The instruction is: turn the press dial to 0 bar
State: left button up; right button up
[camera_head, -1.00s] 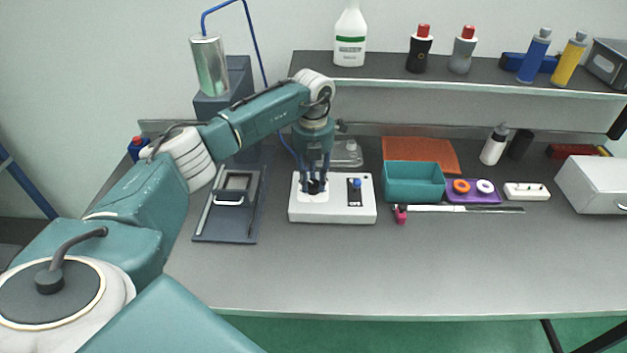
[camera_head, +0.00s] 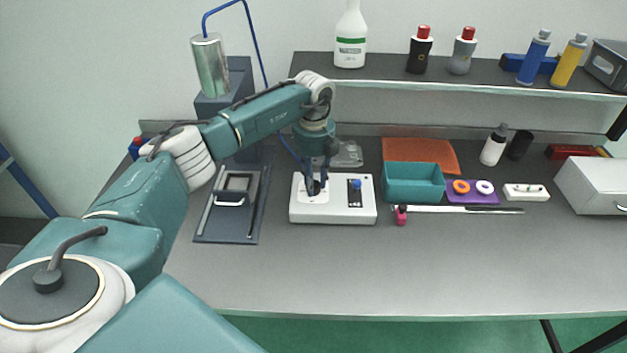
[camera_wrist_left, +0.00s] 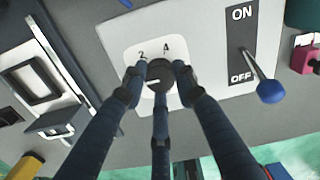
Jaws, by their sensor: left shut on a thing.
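The press dial (camera_wrist_left: 160,74) is a dark round knob on a white plate of the white control box (camera_head: 349,212). The numbers 2 and 4 show above it in the left wrist view; the other marks are hidden. A pale pointer line on the dial points to the left, below the 2. My left gripper (camera_head: 314,187) reaches down onto the dial in the head view. Its three dark fingers (camera_wrist_left: 160,86) are shut around the dial in the left wrist view. My right gripper is in no view.
A blue-tipped lever (camera_wrist_left: 270,91) stands beside the dial at an ON/OFF plate, its tip on the OFF side. A dark press base (camera_head: 226,226) is left of the box. A teal bin (camera_head: 414,195) stands to the right. The front table is clear.

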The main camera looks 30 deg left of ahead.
pick_arm(q)
jog(key=shift+s+d+f, duration=0.1)
jog(key=shift+s, duration=0.05)
dwell(0.3)
jog(key=o, duration=1.2)
jog(key=shift+c, duration=0.2)
jog(key=shift+r, duration=0.4)
notch_tip(320, 180, up, 12)
jog(key=shift+f, duration=0.25)
